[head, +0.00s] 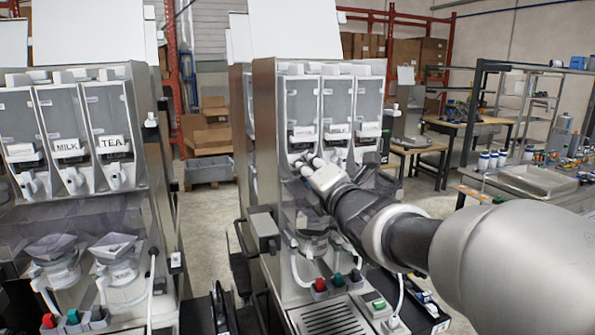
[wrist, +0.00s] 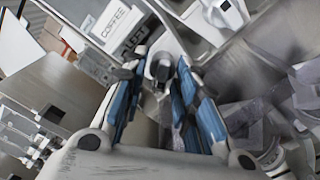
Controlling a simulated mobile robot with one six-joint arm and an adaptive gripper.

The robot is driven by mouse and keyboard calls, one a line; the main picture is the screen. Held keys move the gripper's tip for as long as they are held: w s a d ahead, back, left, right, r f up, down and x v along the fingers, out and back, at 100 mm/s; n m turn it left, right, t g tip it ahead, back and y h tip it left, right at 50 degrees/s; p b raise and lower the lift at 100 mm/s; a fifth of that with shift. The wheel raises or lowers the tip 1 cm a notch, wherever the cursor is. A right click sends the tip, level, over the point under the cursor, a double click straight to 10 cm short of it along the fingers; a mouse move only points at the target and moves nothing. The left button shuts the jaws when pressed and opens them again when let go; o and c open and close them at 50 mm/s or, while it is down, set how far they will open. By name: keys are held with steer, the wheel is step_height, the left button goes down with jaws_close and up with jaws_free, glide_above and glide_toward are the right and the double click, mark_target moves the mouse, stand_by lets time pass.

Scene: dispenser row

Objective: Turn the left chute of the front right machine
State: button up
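The front right machine (head: 262,150) stands in the middle of the head view, with three clear canisters in a row. Its left canister (head: 302,105) has a label, which reads COFFEE in the wrist view (wrist: 114,22). The left chute (wrist: 160,66) is a grey-white spout below that label.
Another machine (head: 75,180) with MILK and TEA canisters stands at the left. Funnels (head: 312,243) sit below. Tables and shelves stand behind at the right.

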steer(key=shift+f, duration=0.2)
steer(key=m+p, duration=0.1)
steer(key=m, duration=0.6)
steer(key=r+m+p, duration=0.1)
steer(key=m, duration=1.2)
steer(key=shift+d+r+m+p, duration=0.1)
steer(key=shift+r+m+p, duration=0.05)
steer(key=shift+m+p, duration=0.25)
steer(key=s+d+m+p, duration=0.2)
steer(key=s+d, duration=0.1)
steer(key=s, duration=0.5)
steer(key=s+d+m+p, duration=0.1)
steer(key=s+d+p, duration=0.15)
steer(key=s, duration=0.65)
steer(key=s+d+f+m+g+h+p, duration=0.2)
steer(key=s+d+f+m+g+h, duration=0.2)
steer(key=s+d+f+g+h, duration=0.3)
steer(key=shift+s+d+f+m, duration=0.3)
steer(key=shift+s+d+f, duration=0.35)
steer(key=shift+s+d, duration=0.1)
